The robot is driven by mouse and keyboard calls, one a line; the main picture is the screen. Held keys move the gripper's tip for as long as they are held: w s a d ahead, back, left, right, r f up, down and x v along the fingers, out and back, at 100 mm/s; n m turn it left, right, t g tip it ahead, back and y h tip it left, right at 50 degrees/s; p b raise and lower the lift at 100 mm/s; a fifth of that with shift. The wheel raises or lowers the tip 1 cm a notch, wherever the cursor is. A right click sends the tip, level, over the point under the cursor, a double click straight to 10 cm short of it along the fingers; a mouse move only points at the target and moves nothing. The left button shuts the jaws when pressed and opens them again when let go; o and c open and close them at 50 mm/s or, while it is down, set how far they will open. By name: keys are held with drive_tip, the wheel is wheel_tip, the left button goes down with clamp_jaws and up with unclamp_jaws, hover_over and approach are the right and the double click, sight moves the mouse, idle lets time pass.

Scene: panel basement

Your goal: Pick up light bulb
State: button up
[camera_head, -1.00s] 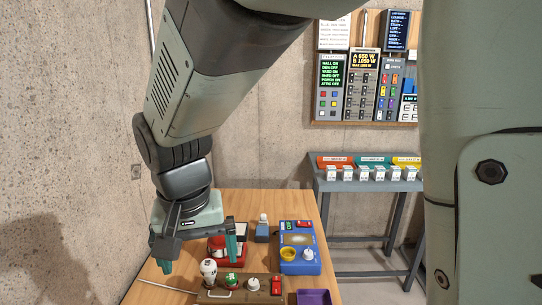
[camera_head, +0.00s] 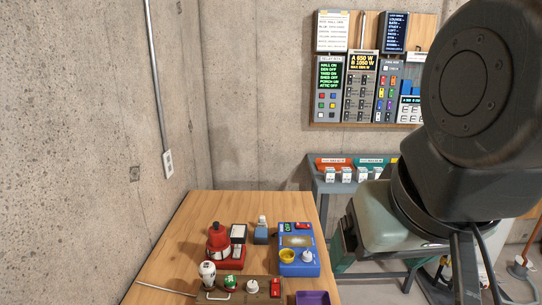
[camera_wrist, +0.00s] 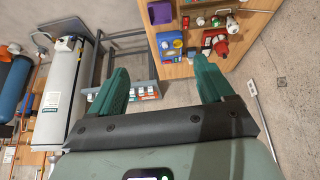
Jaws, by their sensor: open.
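A white bulb-shaped piece (camera_head: 207,269) stands upright at the left end of a brown board (camera_head: 262,297) near the table's front. A round green-and-white piece (camera_head: 231,281) and a white knob-like piece (camera_head: 252,286) sit beside it. I cannot tell from here which is a loose light bulb. Small white cartons (camera_head: 346,174) stand before coloured bins on the back bench. My gripper (camera_wrist: 161,64) is open and empty, with its two green fingers wide apart. It hangs over the floor to the right of the table, with the bench beyond its fingers in the wrist view.
The wooden table (camera_head: 190,212) also carries a red device (camera_head: 218,241), a blue tester box (camera_head: 299,267), a small blue block (camera_head: 261,235) and a purple tray (camera_head: 313,298). A grey bench (camera_head: 318,190) stands behind. A grey tank (camera_wrist: 62,95) shows in the wrist view.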

drive_tip(key=w+a+f+n+g+h, duration=0.1)
drive_tip(key=w+a+f+n+h, duration=0.2)
drive_tip(key=a+f+n+h, duration=0.35)
drive_tip(key=w+a+f+n+h, duration=0.3)
drive_tip(key=w+a+f+n, duration=0.1)
drive_tip(key=a+f+n, duration=0.5)
drive_tip(key=s+a+f+n+t+y, duration=0.3)
drive_tip(key=a+f+n+t, duration=0.1)
drive_tip(key=f+n, duration=0.2)
drive_tip(key=s+a+f+n+t+y, duration=0.3)
drive_tip(key=a+f+n+t+y, duration=0.1)
drive_tip(key=f+n, duration=0.3)
drive_tip(key=s+a+f+n+t+y, duration=0.3)
drive_tip(key=a+f+n+t+y, duration=0.1)
drive_tip(key=f+n, duration=0.3)
drive_tip(key=shift+s+a+f+t, duration=0.25)
drive_tip(key=shift+a+f, duration=0.15)
drive_tip(key=shift+f, duration=0.3)
drive_tip(key=shift+s+a+f+t, duration=0.1)
drive_tip(key=shift+a+f+t, duration=0.25)
drive_tip(key=shift+f, duration=0.3)
drive_tip(key=shift+w+a+f+n+y, duration=0.1)
drive_tip(key=shift+f+n+y, duration=0.1)
drive_tip(key=shift+n+y, duration=0.45)
drive_tip(key=shift+f+n+y, duration=0.2)
drive_tip(key=shift+n+y, duration=0.3)
drive_tip(key=shift+n, duration=0.1)
drive_tip(key=x, duration=0.7)
drive_tip(key=shift+w, duration=0.25)
